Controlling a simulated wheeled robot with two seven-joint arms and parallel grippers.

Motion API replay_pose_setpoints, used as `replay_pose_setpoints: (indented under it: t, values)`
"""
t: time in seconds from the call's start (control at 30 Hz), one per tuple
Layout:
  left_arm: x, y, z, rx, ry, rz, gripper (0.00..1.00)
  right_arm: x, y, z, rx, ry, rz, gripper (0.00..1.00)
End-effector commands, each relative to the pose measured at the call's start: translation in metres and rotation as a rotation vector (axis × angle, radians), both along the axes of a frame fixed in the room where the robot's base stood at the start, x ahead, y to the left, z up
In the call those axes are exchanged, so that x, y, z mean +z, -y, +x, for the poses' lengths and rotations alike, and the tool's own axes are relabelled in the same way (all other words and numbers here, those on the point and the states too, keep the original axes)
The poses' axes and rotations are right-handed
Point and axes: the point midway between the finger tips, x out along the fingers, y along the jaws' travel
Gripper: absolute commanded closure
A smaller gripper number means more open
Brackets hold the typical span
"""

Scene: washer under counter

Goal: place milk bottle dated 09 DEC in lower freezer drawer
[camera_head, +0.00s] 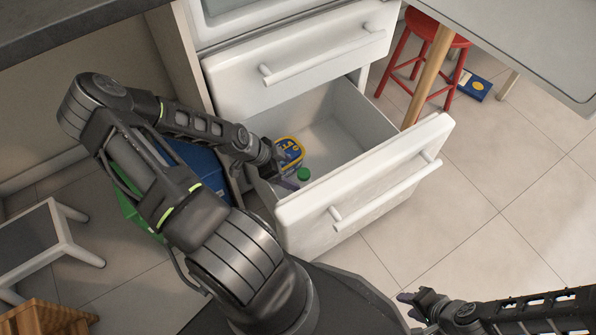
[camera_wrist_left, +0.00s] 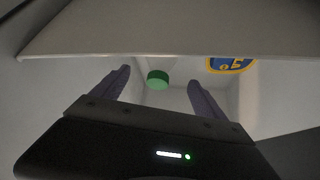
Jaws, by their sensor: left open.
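The lower freezer drawer (camera_head: 335,193) is pulled open. A bottle's green cap (camera_head: 303,174) shows inside it, near the left end; it also shows in the left wrist view (camera_wrist_left: 157,79). The bottle's pale body is hard to make out, and no date is readable. My left gripper (camera_head: 284,180) reaches into the drawer beside the cap. In the left wrist view its open purple fingers (camera_wrist_left: 159,78) stand on either side of the cap, with visible gaps. My right gripper (camera_head: 411,299) is low at the front, away from the drawer; its jaw opening is unclear.
A blue and yellow tub (camera_head: 289,153) sits in the drawer behind the cap. A closed drawer (camera_head: 300,65) is above. A red stool (camera_head: 408,60) and a table leg stand at the back right. The drawer's right part is empty.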

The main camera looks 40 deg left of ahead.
Motion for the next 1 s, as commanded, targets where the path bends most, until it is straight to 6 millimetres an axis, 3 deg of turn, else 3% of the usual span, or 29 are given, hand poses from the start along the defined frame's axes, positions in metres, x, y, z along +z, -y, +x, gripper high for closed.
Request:
replay_pose_setpoints:
  t: [0.1, 0.23, 1.0]
  values:
    - [0.019, -0.006, -0.009, 0.002, 0.0, 0.0, 0.17, 0.013, -0.003, -0.003, 0.006, -0.005, 0.004, 0.64]
    - [0.025, -0.009, -0.013, -0.001, 0.0, 0.0, 0.17, 0.015, -0.004, -0.004, 0.01, -0.007, 0.006, 0.64]
    - [0.025, -0.009, -0.013, -0.001, 0.0, 0.0, 0.17, 0.015, -0.004, -0.004, 0.01, -0.007, 0.006, 0.64]
